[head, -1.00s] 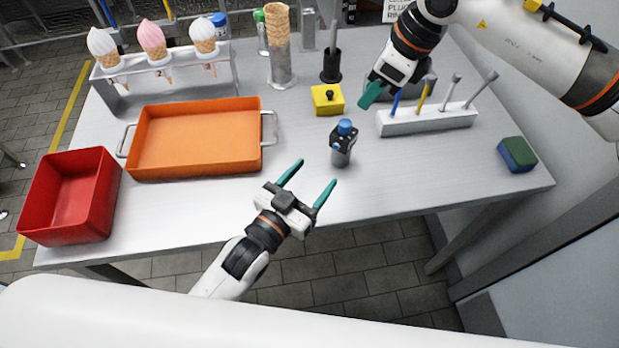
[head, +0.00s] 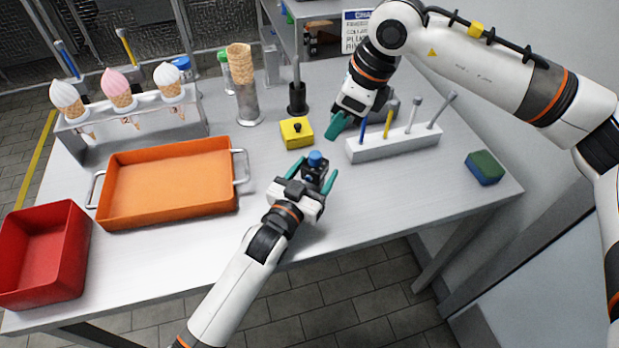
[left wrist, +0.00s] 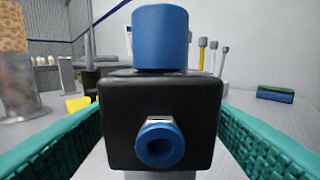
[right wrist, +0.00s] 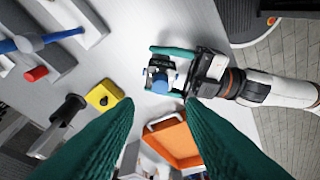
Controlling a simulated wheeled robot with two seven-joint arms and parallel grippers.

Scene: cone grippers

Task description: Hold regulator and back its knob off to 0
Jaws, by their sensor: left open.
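The regulator (head: 315,170) is a small black block with a blue knob (head: 315,158) on top, upright on the table. In the left wrist view the regulator's black body (left wrist: 160,105) fills the middle, with a blue ring-shaped port facing me and the knob (left wrist: 160,38) above. My left gripper (head: 312,180) is open, with its teal fingers on either side of the body. The right wrist view shows the knob (right wrist: 160,82) from above, between the left fingers. My right gripper (head: 338,127) is open and empty, above the table behind and right of the regulator; its fingers (right wrist: 160,105) are apart.
A white rack (head: 395,147) with several upright tools stands right of the regulator. A yellow block (head: 297,133) with a black knob is behind it. An orange tray (head: 168,185) and a red bin (head: 40,255) are left. A green-blue sponge (head: 484,167) lies right.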

